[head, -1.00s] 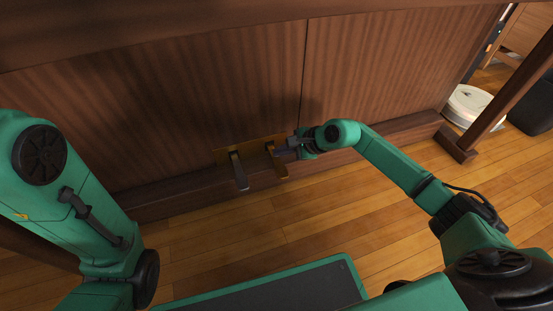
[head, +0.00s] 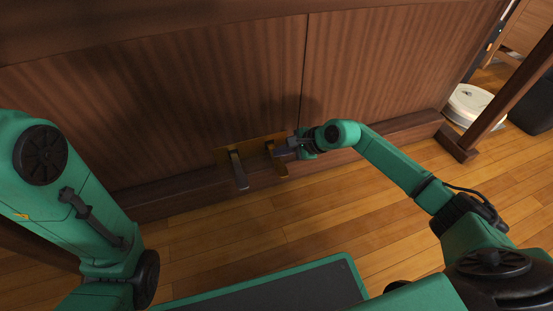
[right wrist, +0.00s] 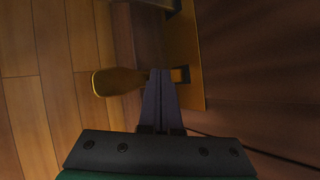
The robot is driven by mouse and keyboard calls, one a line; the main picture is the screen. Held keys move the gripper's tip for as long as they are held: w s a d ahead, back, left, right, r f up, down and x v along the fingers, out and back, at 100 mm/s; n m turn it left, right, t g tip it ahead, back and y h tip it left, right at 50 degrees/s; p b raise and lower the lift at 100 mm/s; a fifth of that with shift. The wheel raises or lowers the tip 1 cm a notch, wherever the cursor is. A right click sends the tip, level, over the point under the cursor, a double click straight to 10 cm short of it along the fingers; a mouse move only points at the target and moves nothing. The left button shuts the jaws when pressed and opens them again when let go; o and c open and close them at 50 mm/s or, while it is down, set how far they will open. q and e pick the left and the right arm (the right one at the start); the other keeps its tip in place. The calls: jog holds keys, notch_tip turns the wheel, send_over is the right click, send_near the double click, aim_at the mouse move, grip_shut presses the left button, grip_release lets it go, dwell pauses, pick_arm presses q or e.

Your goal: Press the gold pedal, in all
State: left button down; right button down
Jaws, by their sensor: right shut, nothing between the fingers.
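The gold pedal (head: 279,165) sticks out from a gold plate (head: 222,157) low on the wooden panel. It also shows in the right wrist view (right wrist: 112,82), with its rounded end to the left. A darker grey pedal (head: 239,173) sits to its left on the same plate. My right gripper (head: 282,151) is shut and empty, its tips at the gold pedal's arm near the plate. In the right wrist view the shut fingers (right wrist: 161,75) overlap the pedal's arm; I cannot tell whether they touch. My left arm is at the left, its gripper out of view.
The wooden panel (head: 180,100) stands upright behind the pedals, with a ledge (head: 180,190) along its foot. A wooden post (head: 495,105) stands at the right, with a white round object (head: 470,100) behind it. The plank floor (head: 220,235) before the pedals is clear.

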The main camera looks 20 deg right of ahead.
aim_at(279, 159)
jog(key=shift+s+d+f+b, duration=0.15)
jog(key=shift+f+b, duration=0.85)
jog(key=shift+f, duration=0.5)
dwell(1.1)
jog(key=shift+r+p, duration=1.15)
jog(key=shift+r, duration=0.3)
jog(key=shift+r, duration=0.25)
notch_tip(279, 159, up, 5)
jog(key=p, duration=0.4)
jog(key=shift+f, duration=0.1)
